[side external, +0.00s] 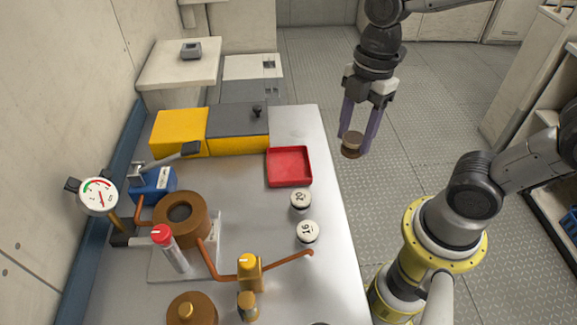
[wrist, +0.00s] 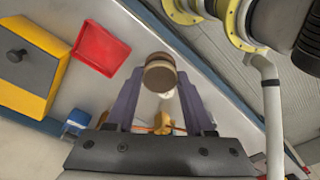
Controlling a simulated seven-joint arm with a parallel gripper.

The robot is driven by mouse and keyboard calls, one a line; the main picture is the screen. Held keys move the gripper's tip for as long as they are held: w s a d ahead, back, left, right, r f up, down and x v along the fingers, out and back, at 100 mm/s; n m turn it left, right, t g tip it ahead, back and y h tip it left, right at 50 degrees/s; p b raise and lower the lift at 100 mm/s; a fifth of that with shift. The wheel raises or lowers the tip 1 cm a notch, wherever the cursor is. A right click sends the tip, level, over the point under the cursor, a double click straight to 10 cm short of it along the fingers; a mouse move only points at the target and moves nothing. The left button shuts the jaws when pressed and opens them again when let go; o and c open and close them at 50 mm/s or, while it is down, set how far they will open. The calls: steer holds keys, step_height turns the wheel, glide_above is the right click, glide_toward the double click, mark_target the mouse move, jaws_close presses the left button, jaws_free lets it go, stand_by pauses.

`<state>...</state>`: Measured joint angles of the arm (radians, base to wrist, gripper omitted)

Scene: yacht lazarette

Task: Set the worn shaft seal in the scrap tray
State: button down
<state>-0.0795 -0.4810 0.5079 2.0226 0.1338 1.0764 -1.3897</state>
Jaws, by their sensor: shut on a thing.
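The worn shaft seal, a short brown cylinder with a pale band (side external: 352,145), is held between the fingertips of my gripper (side external: 353,138). It also shows in the wrist view (wrist: 160,74) between the two purple fingers. My gripper is shut on it, above the floor just off the right edge of the bench. The scrap tray, a red square shallow tray (side external: 289,168), lies on the bench to the left of my gripper and looks empty. In the wrist view the tray (wrist: 99,47) is up and left of the seal, apart from it.
A brown ring housing (side external: 181,217), gauge (side external: 99,196) and copper pipes fill the left. Bare bench (side external: 294,125) lies behind the tray.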

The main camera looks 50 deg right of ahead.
steer(key=shift+w+d, duration=0.15)
steer(key=shift+d, duration=0.1)
steer(key=w+f, duration=0.3)
steer(key=w, duration=0.1)
steer(key=w+a+f, duration=0.1)
steer(key=w+f, duration=0.2)
steer(key=w, duration=0.1)
steer(key=w+a+f, duration=0.1)
steer(key=w+f, duration=0.2)
steer(key=w, duration=0.2)
steer(key=shift+a+f, duration=0.1)
steer(key=shift+w+f, duration=0.2)
steer(key=shift+f, duration=0.7)
steer(key=shift+w+f, duration=0.15)
steer(key=shift+f, duration=0.75)
steer(key=shift+c, duration=1.4)
jaws_free()
steer(key=shift+f, duration=0.15)
